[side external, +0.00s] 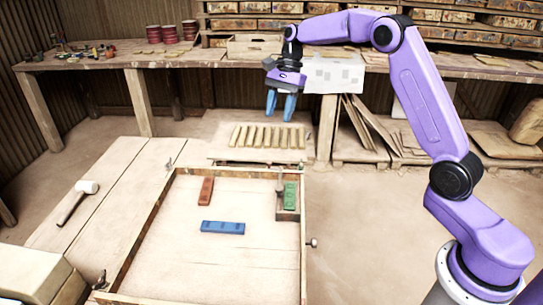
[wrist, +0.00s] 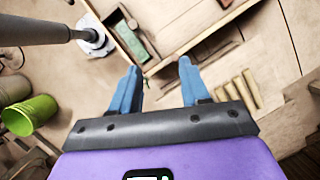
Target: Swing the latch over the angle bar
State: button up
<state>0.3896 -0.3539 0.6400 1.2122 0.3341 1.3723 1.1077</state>
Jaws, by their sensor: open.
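The wooden press frame (side external: 303,215) lies flat on the floor boards. A small silver knob (side external: 312,242) sticks out from its right wall, and a dark fitting (side external: 102,282) sits at its near left corner. I cannot tell which fitting is the latch, and no angle bar is clearly recognizable. A red tile (side external: 206,191) and a blue tile (side external: 223,227) lie inside the frame. A green tile (side external: 290,196) lies in a small compartment at the right; it also shows in the wrist view (wrist: 133,44). My gripper (side external: 281,117) is raised beyond the frame's far edge, open and empty.
Several wooden slats (side external: 267,136) lie in a row beyond the frame. A mallet (side external: 79,199) lies at the left. Workbenches (side external: 120,60) line the back. A green bucket (wrist: 30,115) shows in the wrist view. The frame's near middle is bare.

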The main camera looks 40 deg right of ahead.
jog(key=w+d+f+m, duration=0.1)
jog(key=w+d+m, duration=0.2)
jog(key=d, duration=0.3)
jog(key=m, duration=0.1)
send_near(269, 162)
jog(key=shift+t+y, duration=0.3)
jog(key=shift+y, duration=0.1)
jog(key=x, duration=0.7)
jog(key=shift+s+d+f, duration=0.25)
jog(key=shift+f, duration=0.25)
grip_shut()
